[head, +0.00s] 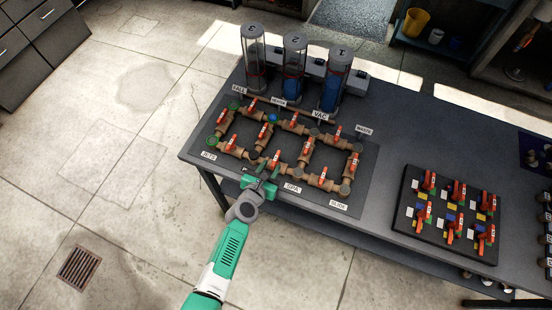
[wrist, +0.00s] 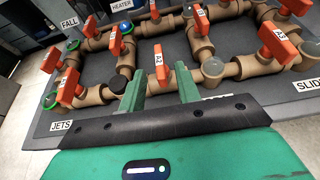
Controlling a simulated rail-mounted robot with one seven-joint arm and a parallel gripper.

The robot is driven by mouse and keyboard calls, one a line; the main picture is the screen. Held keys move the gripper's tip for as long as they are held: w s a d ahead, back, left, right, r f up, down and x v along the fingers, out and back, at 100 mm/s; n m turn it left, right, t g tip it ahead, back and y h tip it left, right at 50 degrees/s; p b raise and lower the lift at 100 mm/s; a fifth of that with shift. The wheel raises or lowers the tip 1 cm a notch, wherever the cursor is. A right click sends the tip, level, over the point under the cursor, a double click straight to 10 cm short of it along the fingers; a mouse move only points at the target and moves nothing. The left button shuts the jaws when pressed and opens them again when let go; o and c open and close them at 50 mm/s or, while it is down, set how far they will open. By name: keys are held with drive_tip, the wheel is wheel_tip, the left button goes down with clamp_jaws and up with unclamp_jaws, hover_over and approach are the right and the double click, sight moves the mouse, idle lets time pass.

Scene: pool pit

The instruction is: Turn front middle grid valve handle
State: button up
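The pipe grid (head: 296,141) lies on a dark mat on the table, with brown pipes and red-orange handles. The front middle handle (head: 275,158) is upright on the front pipe run; in the wrist view it carries an "A2" label (wrist: 158,62). My gripper (head: 264,174) is at the front edge of the grid, just in front of this handle. In the wrist view its two green fingers (wrist: 160,84) are apart, with the handle showing in line with the gap, beyond the fingertips. Contact cannot be told. Nothing is held.
Neighbouring front handles stand at left (wrist: 68,87) and right (wrist: 279,41). Three clear cylinders (head: 293,66) stand behind the grid. A black board with several red valves (head: 447,214) lies to the right. Open floor (head: 120,150) is at the left.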

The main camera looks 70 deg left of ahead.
sight(276, 158)
drive_tip(key=b+x, duration=0.2)
drive_tip(key=x, duration=0.4)
drive_tip(key=shift+r, duration=0.1)
clamp_jaws()
